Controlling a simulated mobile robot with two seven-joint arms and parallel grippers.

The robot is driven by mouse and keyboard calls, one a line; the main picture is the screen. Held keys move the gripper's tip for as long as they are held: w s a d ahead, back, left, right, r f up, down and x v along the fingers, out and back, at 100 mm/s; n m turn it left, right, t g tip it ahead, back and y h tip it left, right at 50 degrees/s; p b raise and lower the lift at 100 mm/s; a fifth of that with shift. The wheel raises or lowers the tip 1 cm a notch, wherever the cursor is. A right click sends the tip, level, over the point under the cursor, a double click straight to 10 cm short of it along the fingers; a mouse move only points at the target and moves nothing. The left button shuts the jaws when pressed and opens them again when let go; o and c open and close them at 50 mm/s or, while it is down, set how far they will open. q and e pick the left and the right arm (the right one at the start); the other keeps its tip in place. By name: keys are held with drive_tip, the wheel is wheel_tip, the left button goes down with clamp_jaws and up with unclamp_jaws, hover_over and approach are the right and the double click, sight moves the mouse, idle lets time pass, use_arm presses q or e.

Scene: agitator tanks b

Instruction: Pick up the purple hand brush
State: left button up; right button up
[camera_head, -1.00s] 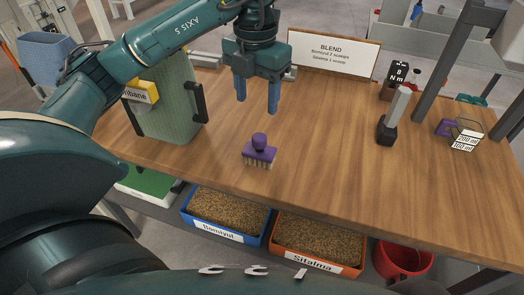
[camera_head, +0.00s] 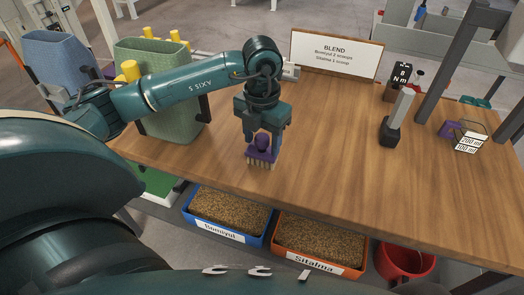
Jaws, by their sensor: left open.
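The purple hand brush (camera_head: 263,153) stands on the wooden table with its pale bristles down and its round knob up. In the head view my left gripper (camera_head: 262,152) has come down over it, pointing downward. Its two blue fingers are apart, one on each side of the brush's knob. Part of the brush's top is hidden behind the gripper. I cannot tell whether the fingers touch the brush. My right gripper is not in view.
A green bin (camera_head: 172,122) stands left of the brush. A BLEND sign (camera_head: 335,55) is at the back. Blue (camera_head: 205,232) and orange (camera_head: 338,268) grain boxes sit below the front edge.

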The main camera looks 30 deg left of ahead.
use_arm(q)
drive_tip(key=shift+c, duration=0.3)
drive_tip(key=c, duration=1.1)
drive_tip(key=shift+o, duration=0.2)
drive_tip(key=shift+r, duration=0.15)
wheel_tip(320, 180, up, 10)
drive_tip(key=shift+f, duration=0.1)
drive_tip(key=o, duration=0.4)
drive_tip(key=shift+c, duration=1.2)
